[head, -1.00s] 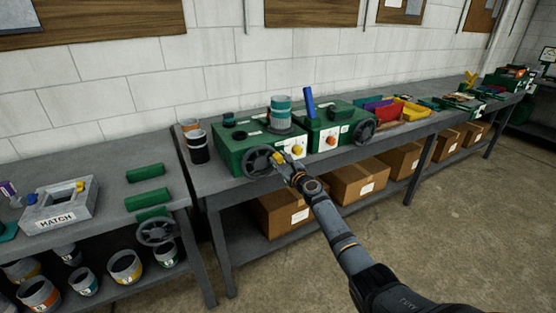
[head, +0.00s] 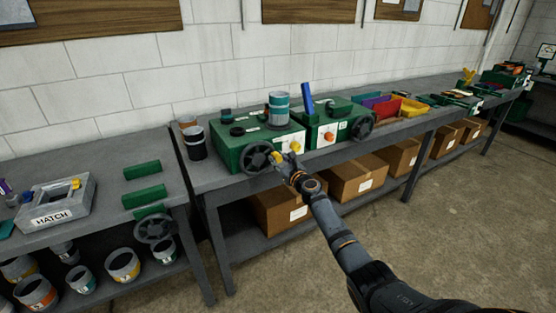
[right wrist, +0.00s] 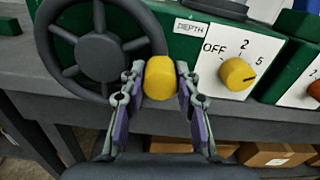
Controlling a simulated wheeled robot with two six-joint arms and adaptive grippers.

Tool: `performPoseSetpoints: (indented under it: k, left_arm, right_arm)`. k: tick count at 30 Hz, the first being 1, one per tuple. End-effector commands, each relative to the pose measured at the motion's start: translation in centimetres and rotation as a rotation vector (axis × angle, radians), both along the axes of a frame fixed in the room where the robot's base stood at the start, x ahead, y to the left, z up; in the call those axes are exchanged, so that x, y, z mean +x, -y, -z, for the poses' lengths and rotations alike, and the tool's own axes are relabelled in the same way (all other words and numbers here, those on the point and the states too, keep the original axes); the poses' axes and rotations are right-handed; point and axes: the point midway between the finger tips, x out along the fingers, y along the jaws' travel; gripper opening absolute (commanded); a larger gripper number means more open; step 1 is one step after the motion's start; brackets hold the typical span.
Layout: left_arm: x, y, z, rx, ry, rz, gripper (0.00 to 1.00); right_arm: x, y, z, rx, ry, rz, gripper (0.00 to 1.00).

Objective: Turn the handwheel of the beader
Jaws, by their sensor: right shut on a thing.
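A green machine (head: 238,150) stands on the bench, with a dark grey spoked handwheel (head: 257,158) on its front. In the right wrist view the handwheel (right wrist: 62,72) is at upper left, beside a DEPTH label (right wrist: 190,27). A yellow handle (right wrist: 160,78) stands at the wheel's right rim. My right gripper (head: 281,160) is shut on this handle, one finger on each side; the fingers also show in the right wrist view (right wrist: 160,92). A yellow dial (right wrist: 237,74) marked OFF, 2 and 5 sits just right of the fingers, apart from them. My left gripper is out of view.
A second green machine (head: 342,108) with its own handwheel (head: 363,128) stands to the right. Another handwheel (head: 155,229) is at the left bench's edge. Cardboard boxes (head: 358,178) sit on the shelf below. The floor (head: 480,215) at right is clear.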

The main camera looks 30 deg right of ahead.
Motion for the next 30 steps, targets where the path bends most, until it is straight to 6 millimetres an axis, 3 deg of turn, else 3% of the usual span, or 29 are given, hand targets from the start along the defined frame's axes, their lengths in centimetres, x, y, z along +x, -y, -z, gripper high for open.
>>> performPoseSetpoints:
  k: [3, 14, 17, 30]
  left_arm:
    - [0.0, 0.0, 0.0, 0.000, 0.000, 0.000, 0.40]
    - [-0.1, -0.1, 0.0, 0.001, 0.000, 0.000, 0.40]
    - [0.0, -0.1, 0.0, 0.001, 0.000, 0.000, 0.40]
    - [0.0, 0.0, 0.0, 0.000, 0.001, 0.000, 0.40]
  right_arm:
    - [-0.1, 0.0, 0.4, 0.003, -0.005, -0.001, 0.41]
    - [-0.5, 0.0, 0.3, 0.000, -0.004, 0.000, 0.41]
    - [-1.6, 0.1, 0.3, -0.004, -0.004, -0.001, 0.41]
    - [-9.8, 0.3, 0.4, -0.008, -0.005, -0.003, 0.41]
